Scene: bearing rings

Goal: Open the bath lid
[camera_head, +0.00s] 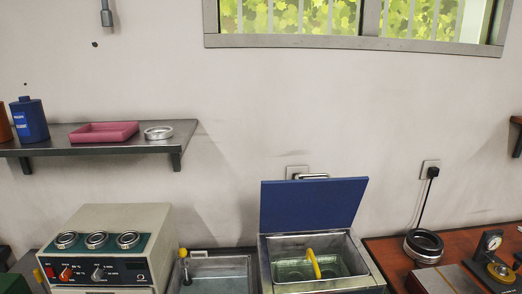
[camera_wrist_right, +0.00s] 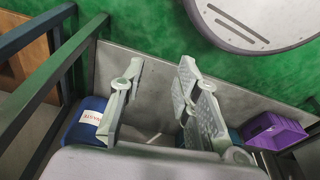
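The bath (camera_head: 362,285) stands at the lower middle right in the head view. Its blue lid (camera_head: 313,203) stands raised at the back, leaning against or close to the wall. The bath's inside shows liquid and a yellow handle (camera_head: 314,263). Neither gripper shows in the head view. In the right wrist view my right gripper (camera_wrist_right: 158,105) has its two grey fingers well apart, with nothing between them. The bath and its lid do not show in that view.
An instrument box (camera_head: 105,240) and a smaller basin (camera_head: 222,262) stand left of the bath. A dark ring (camera_head: 423,246) and a gauge (camera_head: 490,258) are to the right. A shelf (camera_head: 100,147) holds a pink tray (camera_head: 104,132). The wrist view shows a purple box (camera_wrist_right: 275,131) and a blue container (camera_wrist_right: 84,122).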

